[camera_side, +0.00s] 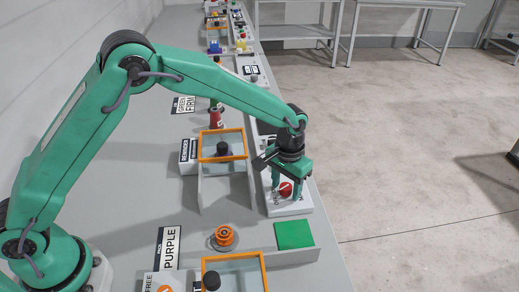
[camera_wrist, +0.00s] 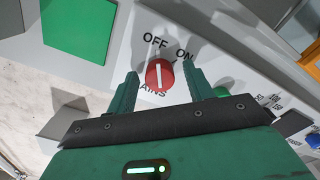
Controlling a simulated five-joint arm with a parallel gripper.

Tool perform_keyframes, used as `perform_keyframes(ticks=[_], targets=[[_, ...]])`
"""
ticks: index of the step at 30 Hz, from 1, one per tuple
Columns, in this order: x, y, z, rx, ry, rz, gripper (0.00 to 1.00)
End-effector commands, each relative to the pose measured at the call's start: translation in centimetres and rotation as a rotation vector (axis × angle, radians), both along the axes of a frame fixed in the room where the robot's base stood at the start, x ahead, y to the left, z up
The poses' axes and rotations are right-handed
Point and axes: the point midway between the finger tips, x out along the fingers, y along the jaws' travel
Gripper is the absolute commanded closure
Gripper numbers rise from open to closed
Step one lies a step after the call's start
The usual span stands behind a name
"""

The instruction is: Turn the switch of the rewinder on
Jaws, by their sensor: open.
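A red round knob (camera_wrist: 159,76) with a white line sits on a white panel (camera_wrist: 118,55) in the wrist view. OFF and ON are printed above it, and the line points roughly towards OFF. A label below it ends in "AINS", its start hidden by a finger. The red knob also shows in the side view (camera_side: 286,189). My gripper (camera_wrist: 163,82) is open, with one finger on each side of the knob; I cannot tell whether they touch it. In the side view my gripper (camera_side: 286,193) points down over the panel. No rewinder name is readable on this panel.
A green square (camera_side: 294,235) is in front of the panel. Left of it are an orange knob (camera_side: 224,236), a PURPLE sign (camera_side: 169,247) and orange-framed clear covers (camera_side: 222,131). A blue button (camera_wrist: 314,140) is at the wrist view's right. The bench's left side is mostly clear.

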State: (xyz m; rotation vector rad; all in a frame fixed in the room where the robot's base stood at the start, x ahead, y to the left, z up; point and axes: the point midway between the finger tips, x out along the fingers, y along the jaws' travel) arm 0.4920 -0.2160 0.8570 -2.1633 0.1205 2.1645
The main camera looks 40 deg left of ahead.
Motion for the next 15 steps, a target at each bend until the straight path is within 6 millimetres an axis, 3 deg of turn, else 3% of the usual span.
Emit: perform_keyframes(ticks=[7,13,15], targets=[[0.00,0.00,-0.05,0.000,0.000,0.000,0.48],[0.01,0.00,-0.02,0.000,0.000,0.000,0.87],[0.01,0.00,-0.01,0.000,-0.001,0.000,0.93]])
